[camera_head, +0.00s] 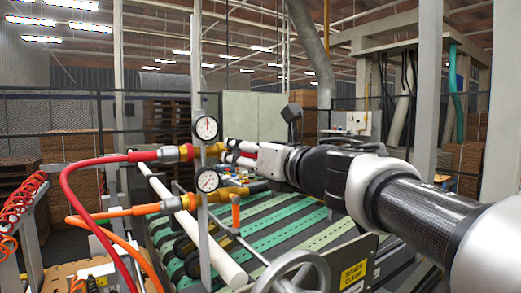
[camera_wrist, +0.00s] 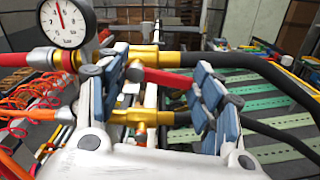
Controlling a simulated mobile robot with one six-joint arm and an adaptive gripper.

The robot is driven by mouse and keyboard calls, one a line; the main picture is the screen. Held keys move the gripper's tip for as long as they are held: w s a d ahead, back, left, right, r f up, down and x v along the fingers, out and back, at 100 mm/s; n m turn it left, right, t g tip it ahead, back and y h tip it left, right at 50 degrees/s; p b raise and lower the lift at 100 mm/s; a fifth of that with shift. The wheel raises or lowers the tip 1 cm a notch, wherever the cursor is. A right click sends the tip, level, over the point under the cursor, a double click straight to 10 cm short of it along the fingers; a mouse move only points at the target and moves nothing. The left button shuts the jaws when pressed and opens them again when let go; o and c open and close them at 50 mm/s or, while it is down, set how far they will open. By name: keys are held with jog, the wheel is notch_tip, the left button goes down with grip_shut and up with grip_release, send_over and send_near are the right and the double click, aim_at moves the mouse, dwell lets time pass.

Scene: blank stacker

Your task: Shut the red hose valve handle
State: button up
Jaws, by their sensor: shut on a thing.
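The red valve handle (camera_wrist: 165,77) lies between the blue-padded fingers of my gripper (camera_wrist: 160,72) in the wrist view. My gripper is shut on it. The handle sits just below the upper brass pipe (camera_wrist: 150,58), slightly tilted from the pipe's line; its pivot is partly hidden by the left finger. In the head view my gripper (camera_head: 240,157) reaches in from the right to the red hose's brass valve (camera_head: 214,150). The red hose (camera_head: 75,180) joins that line from the left.
Two dial gauges (camera_head: 206,128) stand on a post close to my gripper. A handwheel (camera_head: 297,275) is in front. Green-striped conveyor slats (camera_head: 285,225) lie below.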

jog(key=shift+s+a+f+m+p, duration=0.3)
jog(key=shift+m+p, duration=0.7)
jog(key=shift+m, duration=1.55)
jog(key=shift+s+a+f+m+p, duration=0.15)
jog(key=shift+a+f+m+p, duration=0.55)
jog(key=shift+m, duration=1.9)
jog(key=shift+s+f+m+p, duration=0.1)
jog(key=shift+s+m+p, duration=0.15)
jog(key=shift+m+p, duration=1.65)
jog(key=shift+m+b, duration=0.6)
jog(key=shift+m, duration=0.25)
jog(key=o, duration=1.1)
jog(key=shift+c, duration=0.2)
jog(key=v, duration=1.2)
